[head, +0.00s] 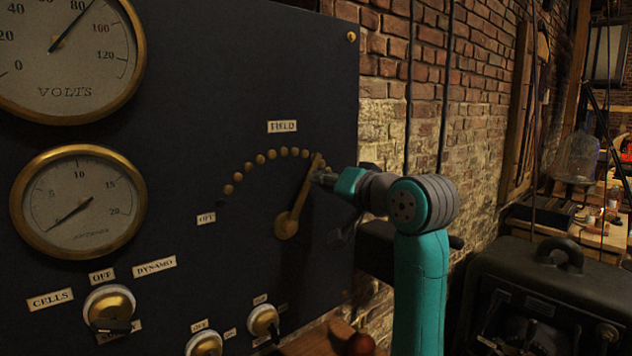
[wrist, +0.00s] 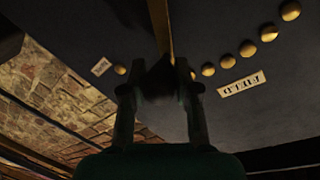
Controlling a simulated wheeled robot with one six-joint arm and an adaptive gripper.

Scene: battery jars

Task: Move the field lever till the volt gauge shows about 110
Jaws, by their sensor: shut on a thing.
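The brass field lever (head: 299,203) is pivoted at its lower end on the dark panel and leans up and right, its tip at the right part of the stud arc. My gripper (head: 321,178) is shut on the lever near its upper end. In the wrist view the lever (wrist: 160,25) runs up from between the fingers of my gripper (wrist: 160,80), with a dark part, perhaps its handle, between them. The volt gauge (head: 65,50) is cut off by the top left of the head view. Its needle points between 80 and 100.
Brass studs (head: 249,167) arc left of the lever under the FIELD label (head: 282,127). An ampere gauge (head: 78,202) and several knobs, including the CELLS/DYNAMO one (head: 109,307), sit left and below. A brick wall (head: 385,140) and dark case (head: 545,300) are at right.

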